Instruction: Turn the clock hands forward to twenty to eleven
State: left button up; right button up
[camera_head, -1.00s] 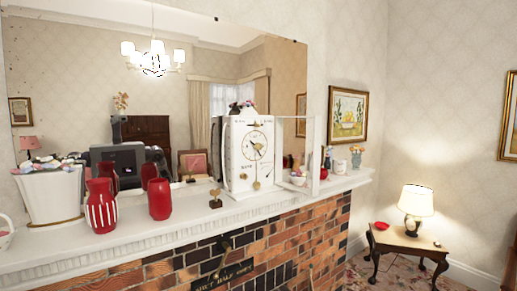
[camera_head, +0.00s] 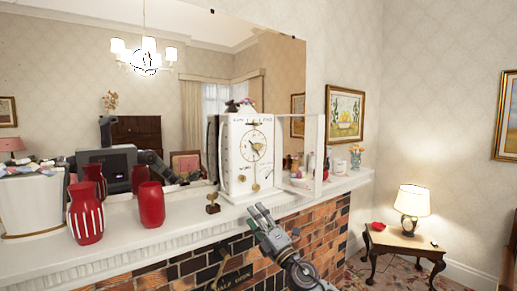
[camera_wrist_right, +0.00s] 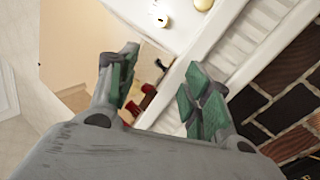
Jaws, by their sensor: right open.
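The white clock (camera_head: 234,180) stands upright on the mantel in the head view. Its round dial (camera_head: 256,147) has dark hands, too small to read exactly. A clear panel (camera_head: 305,150) stands out to the right of the clock. My right gripper (camera_head: 259,213) is open and empty, in front of the mantel edge, below the clock and apart from it. In the right wrist view the open fingers (camera_wrist_right: 157,88) frame a stretch of mantel. A white surface with a small gold fitting (camera_wrist_right: 160,17) at the top there looks like part of the clock. My left gripper is not in view.
A striped red vase (camera_head: 86,215) and a plain red vase (camera_head: 151,205) stand left of the clock, with a small brown ornament (camera_head: 213,203) closer to it. A mirror (camera_head: 60,60) backs the mantel (camera_head: 150,238). A lamp table (camera_head: 405,241) stands right.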

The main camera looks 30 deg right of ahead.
notch_tip(320, 180, up, 12)
jog(key=a+n+g+y, duration=0.1)
jog(key=n+g+y, duration=0.5)
jog(key=n, duration=1)
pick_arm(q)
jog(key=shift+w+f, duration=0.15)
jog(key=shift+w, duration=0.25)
pick_arm(e)
jog(key=d+r+n+h, duration=0.2)
jog(key=d+r+h, duration=0.4)
jog(key=d+r, duration=0.3)
jog(key=shift+s+d+t+h, duration=0.25)
jog(key=shift+d+t+h, duration=0.15)
jog(key=shift+d, duration=0.65)
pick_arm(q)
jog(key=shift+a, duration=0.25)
pick_arm(e)
jog(key=shift+r, duration=0.1)
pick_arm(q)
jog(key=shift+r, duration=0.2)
pick_arm(e)
jog(key=shift+w, duration=0.2)
